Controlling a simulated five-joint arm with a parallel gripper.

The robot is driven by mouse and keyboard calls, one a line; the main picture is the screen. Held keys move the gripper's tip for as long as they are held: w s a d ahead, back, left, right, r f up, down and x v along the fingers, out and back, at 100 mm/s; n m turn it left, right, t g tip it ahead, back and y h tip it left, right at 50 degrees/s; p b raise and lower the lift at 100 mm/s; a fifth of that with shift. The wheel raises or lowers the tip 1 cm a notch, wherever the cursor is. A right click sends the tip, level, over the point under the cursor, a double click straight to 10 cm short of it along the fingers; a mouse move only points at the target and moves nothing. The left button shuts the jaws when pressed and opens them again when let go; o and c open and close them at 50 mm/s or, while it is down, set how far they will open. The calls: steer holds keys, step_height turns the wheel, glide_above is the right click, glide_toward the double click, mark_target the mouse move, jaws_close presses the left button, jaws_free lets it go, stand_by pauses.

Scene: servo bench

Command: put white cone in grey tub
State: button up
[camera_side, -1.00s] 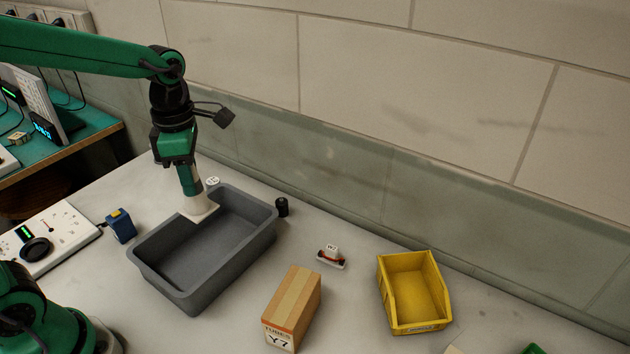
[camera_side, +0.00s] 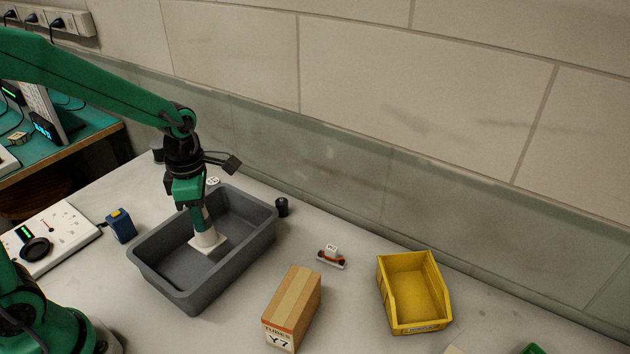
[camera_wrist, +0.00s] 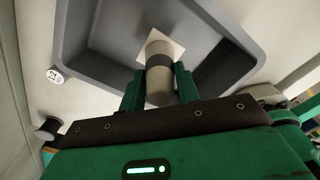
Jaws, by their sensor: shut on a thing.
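The white cone (camera_side: 207,241), with a square base, is upright inside the grey tub (camera_side: 262,226), over its floor. I cannot tell whether its base touches the floor. In the wrist view the cone (camera_wrist: 160,50) has a dark band and stands between the two green fingers. My gripper (camera_side: 199,222) is shut on the cone's upper part and reaches down into the tub; it also shows in the wrist view (camera_wrist: 160,85). The tub's walls (camera_wrist: 80,65) surround the cone in the wrist view.
A cardboard box (camera_side: 293,308), a small white and red part (camera_side: 331,257) and a yellow bin (camera_side: 446,300) are to the tub's right. A black cylinder (camera_side: 282,207) stands close to its right rim. A blue block (camera_side: 121,226) is to its left.

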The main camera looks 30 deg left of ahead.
steer(key=shift+f, duration=2.4)
steer(key=shift+f, duration=0.15)
steer(key=o, duration=1)
step_height(320, 180, up, 12)
steer(key=shift+r, duration=0.2)
